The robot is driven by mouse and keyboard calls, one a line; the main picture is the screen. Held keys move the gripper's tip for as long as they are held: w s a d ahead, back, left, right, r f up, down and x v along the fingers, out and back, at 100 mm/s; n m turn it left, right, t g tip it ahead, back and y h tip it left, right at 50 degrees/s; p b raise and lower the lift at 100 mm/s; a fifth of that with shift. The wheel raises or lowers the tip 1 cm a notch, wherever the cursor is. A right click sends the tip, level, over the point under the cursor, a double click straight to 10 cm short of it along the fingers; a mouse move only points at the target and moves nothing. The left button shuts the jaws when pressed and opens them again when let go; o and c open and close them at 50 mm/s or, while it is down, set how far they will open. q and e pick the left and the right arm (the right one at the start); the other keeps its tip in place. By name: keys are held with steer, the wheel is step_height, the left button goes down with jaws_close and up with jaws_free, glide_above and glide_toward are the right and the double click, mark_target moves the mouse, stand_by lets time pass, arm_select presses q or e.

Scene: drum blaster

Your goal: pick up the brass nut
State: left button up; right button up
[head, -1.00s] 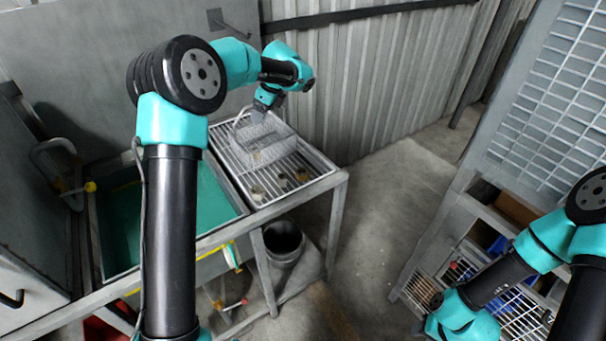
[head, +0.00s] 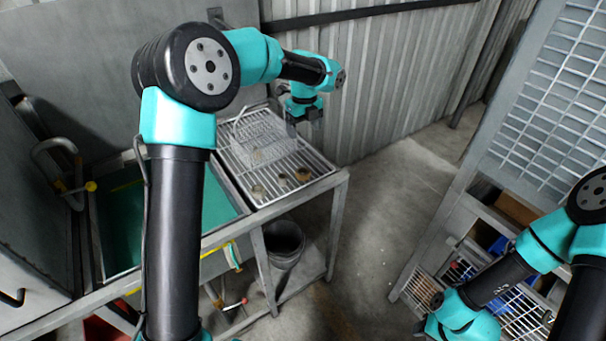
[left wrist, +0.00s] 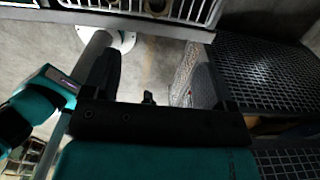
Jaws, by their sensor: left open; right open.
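Several small brownish parts lie on the slatted rack (head: 228,157) in the head view: one at the front (head: 258,191), one in the middle (head: 283,179) and a ring-like one at the right (head: 303,174). They are too small to tell which is the brass nut. My left gripper (head: 304,122) is open, pointing down near the rack's far right edge, beyond these parts and right of the wire basket. In the left wrist view its dark jaws (left wrist: 160,88) have only floor between them. My right arm shows at the lower right; its gripper is out of view.
The wire basket (head: 262,138) stands on the back of the rack, with a small brownish thing inside. A green-lined basin (head: 120,222) is left of the rack. A corrugated wall (head: 375,85) rises behind. A dark bucket (head: 283,243) stands below.

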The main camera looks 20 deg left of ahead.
arm_select(q)
glide_above(304, 171)
step_height(304, 171, down, 12)
steer(key=shift+w+a+f, duration=0.1)
steer(key=shift+w, duration=0.05)
stand_by(0.6)
steer(key=shift+s+f, duration=0.15)
steer(key=shift+f, duration=1.15)
steer(key=shift+s+f, duration=0.1)
steer(key=shift+f, duration=1.2)
steer(key=c, duration=1.1)
steer(key=shift+r, duration=0.1)
steer(key=shift+c, duration=0.2)
